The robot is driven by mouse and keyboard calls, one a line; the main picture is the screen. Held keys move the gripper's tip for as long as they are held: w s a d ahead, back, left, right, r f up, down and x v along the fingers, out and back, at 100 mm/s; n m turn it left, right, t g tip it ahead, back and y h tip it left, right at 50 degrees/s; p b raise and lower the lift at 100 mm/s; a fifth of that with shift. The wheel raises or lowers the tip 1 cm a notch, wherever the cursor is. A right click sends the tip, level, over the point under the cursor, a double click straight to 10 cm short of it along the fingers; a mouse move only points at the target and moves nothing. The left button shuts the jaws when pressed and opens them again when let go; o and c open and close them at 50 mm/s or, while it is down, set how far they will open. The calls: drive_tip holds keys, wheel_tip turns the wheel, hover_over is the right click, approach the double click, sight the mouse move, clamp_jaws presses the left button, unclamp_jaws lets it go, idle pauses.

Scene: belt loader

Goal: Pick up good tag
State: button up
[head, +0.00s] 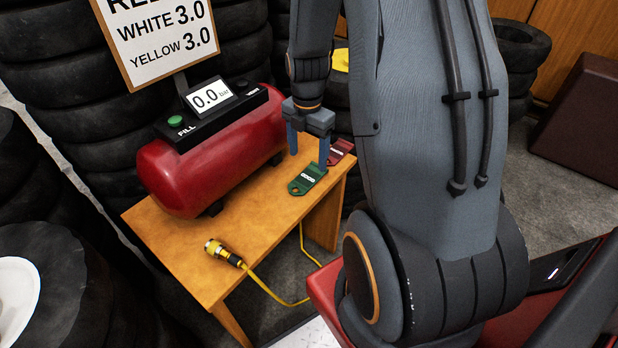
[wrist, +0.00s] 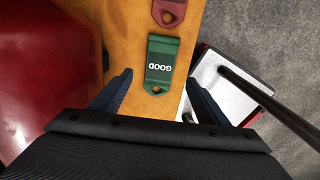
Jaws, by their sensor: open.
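The good tag is a green tag (head: 307,179) lying flat near the right end of the wooden table. In the wrist view the green tag (wrist: 161,62) reads "GOOD" and lies just beyond and between my fingertips. My gripper (head: 308,160) points down above the table by the green tag. In the wrist view my gripper (wrist: 160,90) is open, with one finger on each side and nothing between them. A red tag (head: 340,151) lies just behind the green one; it also shows at the top of the wrist view (wrist: 170,11).
A red compressor tank (head: 215,150) with a 0.0 bar display stands on the wooden table (head: 235,240), left of my gripper. A yellow hose fitting (head: 222,252) lies at the table's front. Black tyres (head: 60,120) are stacked behind and left. A sign (head: 155,35) stands above the tank.

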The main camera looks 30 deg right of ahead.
sight(308, 178)
wheel_tip(308, 178, down, 7)
drive_tip(key=shift+r, duration=0.1)
idle(0.3)
drive_tip(key=c, duration=1.1)
